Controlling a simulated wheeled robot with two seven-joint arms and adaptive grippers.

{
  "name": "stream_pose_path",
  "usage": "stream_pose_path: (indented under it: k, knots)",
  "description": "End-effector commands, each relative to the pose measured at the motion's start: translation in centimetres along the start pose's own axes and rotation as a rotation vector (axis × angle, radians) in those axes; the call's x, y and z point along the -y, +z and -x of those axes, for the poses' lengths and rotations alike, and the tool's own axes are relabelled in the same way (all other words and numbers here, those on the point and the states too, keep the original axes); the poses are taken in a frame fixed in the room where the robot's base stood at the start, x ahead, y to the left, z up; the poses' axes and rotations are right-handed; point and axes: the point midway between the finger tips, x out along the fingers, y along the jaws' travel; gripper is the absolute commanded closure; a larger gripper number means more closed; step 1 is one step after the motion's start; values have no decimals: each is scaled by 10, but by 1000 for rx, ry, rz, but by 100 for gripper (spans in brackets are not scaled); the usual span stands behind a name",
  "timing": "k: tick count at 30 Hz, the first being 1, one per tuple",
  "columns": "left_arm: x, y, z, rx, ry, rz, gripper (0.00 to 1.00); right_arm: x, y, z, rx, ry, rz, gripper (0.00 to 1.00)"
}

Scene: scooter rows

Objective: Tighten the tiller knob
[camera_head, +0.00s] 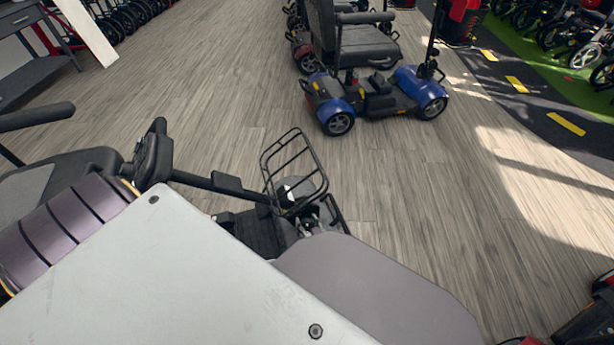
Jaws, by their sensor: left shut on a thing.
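A dark mobility scooter stands below me, with its seat (60,172) at the left and its wire front basket (295,172) near the middle. Its black tiller (225,187) slants from the basket up to the left. My left gripper (153,152) is black, on a purple-grey arm from the lower left. It is shut at the tiller's upper end; the exact contact is hard to see against the dark parts. I cannot make out the tiller knob. The tiller's base is partly hidden by my grey body parts. My right gripper is not in view.
A blue scooter (375,97) stands beyond the basket. Part of a red and black vehicle (590,318) shows at the lower right. A grey table (35,75) stands at the upper left. The wood-look floor (430,200) between them is clear.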

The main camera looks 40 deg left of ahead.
Motion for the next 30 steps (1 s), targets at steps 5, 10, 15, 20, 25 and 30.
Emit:
stream_pose_path:
  k: [5, 10, 15, 20, 25, 30]
  knots:
    - [0, -2, -1, -3, -1, 2, 38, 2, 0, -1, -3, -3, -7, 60]
    - [0, -1, -1, -2, 0, 2, 30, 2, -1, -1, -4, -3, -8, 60]
    - [0, 0, 0, -1, 0, 2, 30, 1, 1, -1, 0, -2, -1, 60]
    - [0, -2, 0, -1, 0, 2, 30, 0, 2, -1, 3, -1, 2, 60]
    - [1, -6, 2, 0, 0, 3, 30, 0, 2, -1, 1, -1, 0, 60]
    - [2, -16, 6, 0, -1, 3, 30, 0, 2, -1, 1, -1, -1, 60]
